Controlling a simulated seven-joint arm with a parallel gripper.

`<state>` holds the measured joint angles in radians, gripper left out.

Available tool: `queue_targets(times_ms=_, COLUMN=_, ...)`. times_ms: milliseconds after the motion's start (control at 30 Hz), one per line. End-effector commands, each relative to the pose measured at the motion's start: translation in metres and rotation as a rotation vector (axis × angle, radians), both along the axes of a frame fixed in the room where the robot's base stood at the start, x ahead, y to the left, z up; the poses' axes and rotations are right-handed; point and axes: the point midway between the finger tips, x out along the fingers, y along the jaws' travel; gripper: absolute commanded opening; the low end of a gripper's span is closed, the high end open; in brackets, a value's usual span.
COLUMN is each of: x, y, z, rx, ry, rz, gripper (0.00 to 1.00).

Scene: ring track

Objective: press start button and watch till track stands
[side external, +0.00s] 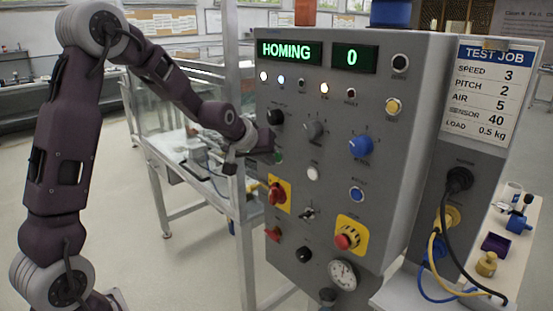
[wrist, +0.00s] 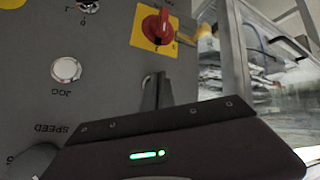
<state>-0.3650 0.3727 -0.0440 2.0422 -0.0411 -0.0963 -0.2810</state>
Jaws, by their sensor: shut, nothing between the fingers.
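The grey control panel (side external: 330,201) stands at centre in the side external view. Its displays read HOMING (side external: 289,51) and 0 (side external: 352,58). A round button rim shows behind the fingertips, mostly hidden. I cannot tell whether the fingers touch it. The track enclosure (side external: 190,125) stands behind my arm; whether the track moves cannot be told.
A red rotary switch on a yellow plate (wrist: 157,26) and a white JOG button (wrist: 66,70) are close to my fingers. A red emergency stop (side external: 346,238) is lower right on the panel. A TEST JOB card (side external: 490,90) hangs on the right. Cables run from the panel's right side.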

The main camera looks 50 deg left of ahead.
Motion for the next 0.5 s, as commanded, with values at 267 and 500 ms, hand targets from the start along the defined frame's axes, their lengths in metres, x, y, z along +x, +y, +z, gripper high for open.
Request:
queue_targets(times_ms=267, x=-0.011, y=0.000, z=0.000, rx=-0.001, ry=0.001, rz=0.000, gripper=0.00)
queue_targets(times_ms=500, x=-0.015, y=0.000, z=0.000, rx=0.000, ry=0.001, rz=0.000, gripper=0.00)
